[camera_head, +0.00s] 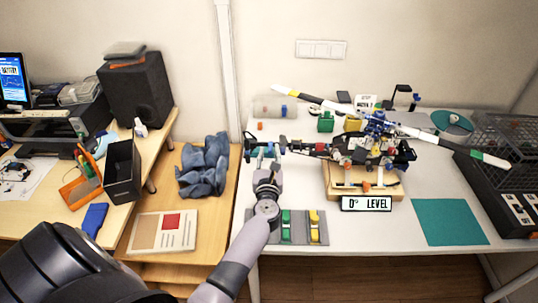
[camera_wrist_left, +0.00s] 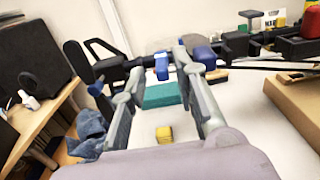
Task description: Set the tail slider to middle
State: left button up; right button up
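A model helicopter (camera_head: 375,135) stands on a wooden block, its dark tail boom (camera_head: 305,147) reaching left. My left gripper (camera_head: 264,157) is at the tail end of the boom. In the left wrist view my left gripper (camera_wrist_left: 158,68) has its two grey fingers apart, with a small blue piece (camera_wrist_left: 162,67) on the boom showing between the fingertips. This blue piece looks like the tail slider. Gaps show on both sides of it; I cannot tell its exact depth between the fingers. In the head view the fingers partly hide it. My right gripper is not in view.
A "D° LEVEL" sign (camera_head: 366,203) stands before the wooden block (camera_head: 340,182). A grey tray (camera_head: 300,236) with green and yellow pieces lies beside my left forearm. A teal mat (camera_head: 450,222) lies at right. A yellow block (camera_wrist_left: 164,134) shows below my fingers.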

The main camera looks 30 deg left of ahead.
pick_arm(q)
jog(key=shift+d, duration=0.15)
jog(key=v, duration=0.8)
dwell(0.4)
